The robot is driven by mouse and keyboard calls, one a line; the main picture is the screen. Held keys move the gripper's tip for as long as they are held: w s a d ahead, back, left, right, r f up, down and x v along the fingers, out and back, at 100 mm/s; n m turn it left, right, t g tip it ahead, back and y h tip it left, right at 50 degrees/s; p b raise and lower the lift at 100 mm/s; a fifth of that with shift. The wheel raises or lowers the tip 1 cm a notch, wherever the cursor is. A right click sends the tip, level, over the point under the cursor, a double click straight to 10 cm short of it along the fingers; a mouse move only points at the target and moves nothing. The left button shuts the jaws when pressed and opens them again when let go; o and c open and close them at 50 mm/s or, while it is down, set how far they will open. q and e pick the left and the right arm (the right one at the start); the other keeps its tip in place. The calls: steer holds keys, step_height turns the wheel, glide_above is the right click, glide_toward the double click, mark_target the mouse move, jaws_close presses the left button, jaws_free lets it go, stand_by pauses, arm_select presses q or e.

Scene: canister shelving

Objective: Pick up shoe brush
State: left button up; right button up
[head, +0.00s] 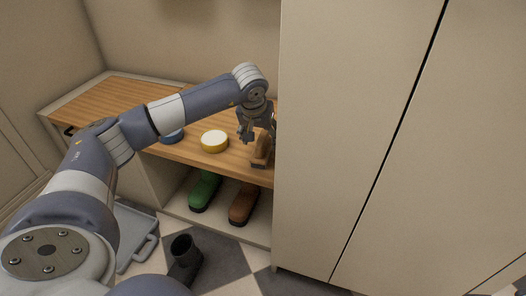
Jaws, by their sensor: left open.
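The shoe brush, which looks like the brown wooden block (261,152), stands on the wooden bench top near its right end, beside the tall cabinet. My left gripper (257,134) is open and points down right at the block. Its fingers overlap the upper part of the block in the head view. I cannot tell whether they touch it. The block's far side is hidden. My right gripper is not in view.
A yellow tin with a pale lid (214,141) and a blue tin (173,138) sit left of the block. A green shoe (204,188) and a brown shoe (243,203) are on the lower shelf. A dark boot (185,259) and grey tray (137,232) are on the floor. The tall cabinet (345,130) bounds the right.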

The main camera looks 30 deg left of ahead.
arm_select(q)
steer(key=shift+b+x, duration=1.5)
steer(key=shift+x, duration=1.25)
steer(key=shift+w+d, duration=0.1)
steer(key=shift+d, duration=0.05)
steer(key=shift+r, duration=0.1)
steer(key=c, duration=1.2)
